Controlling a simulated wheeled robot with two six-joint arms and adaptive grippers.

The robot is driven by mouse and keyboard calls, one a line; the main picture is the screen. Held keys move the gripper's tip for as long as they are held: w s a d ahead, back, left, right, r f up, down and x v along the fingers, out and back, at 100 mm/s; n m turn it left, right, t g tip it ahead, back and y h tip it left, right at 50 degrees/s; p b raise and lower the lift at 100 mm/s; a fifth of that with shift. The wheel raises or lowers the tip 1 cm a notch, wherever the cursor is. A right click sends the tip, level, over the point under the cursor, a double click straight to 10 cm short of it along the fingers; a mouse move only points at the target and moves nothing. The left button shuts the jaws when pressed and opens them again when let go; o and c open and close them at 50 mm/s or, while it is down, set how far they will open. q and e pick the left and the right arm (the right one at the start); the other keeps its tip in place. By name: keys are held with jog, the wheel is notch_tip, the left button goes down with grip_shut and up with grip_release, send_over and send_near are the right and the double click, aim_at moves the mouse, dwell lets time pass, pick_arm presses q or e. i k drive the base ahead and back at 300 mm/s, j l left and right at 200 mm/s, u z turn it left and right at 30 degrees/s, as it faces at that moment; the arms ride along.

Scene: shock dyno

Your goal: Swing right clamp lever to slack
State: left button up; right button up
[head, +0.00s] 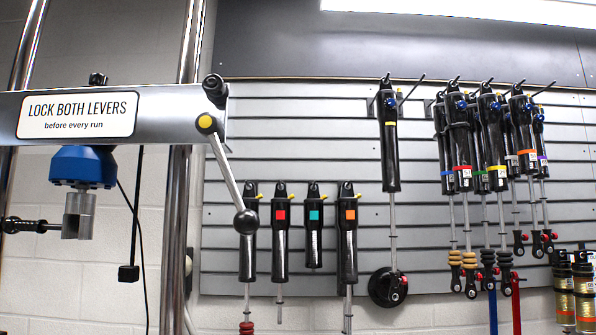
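The right clamp lever (227,175) is a silver bar with a black ball knob (246,222) at its lower end. Its pivot (206,123) has a yellow cap and sits at the right end of the grey crosshead (180,118). The lever hangs down and slightly to the right. A sign on the crosshead (77,116) reads "LOCK BOTH LEVERS before every run". Neither of my grippers shows in the head view, and nothing touches the lever. The left lever is not in view.
Chrome columns (176,230) stand beside the crosshead's ends. A blue load cell (83,167) with a grey clevis hangs below it. Behind, shock absorbers (391,150) hang on a slatted wall (350,110). The space right of the lever looks open in front of the wall.

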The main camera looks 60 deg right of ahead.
aim_at(247, 222)
jog(key=z, duration=1.3)
jog(key=k+j, duration=0.3)
jog(key=j, duration=0.15)
jog(key=k+j, duration=0.3)
jog(key=j, duration=0.1)
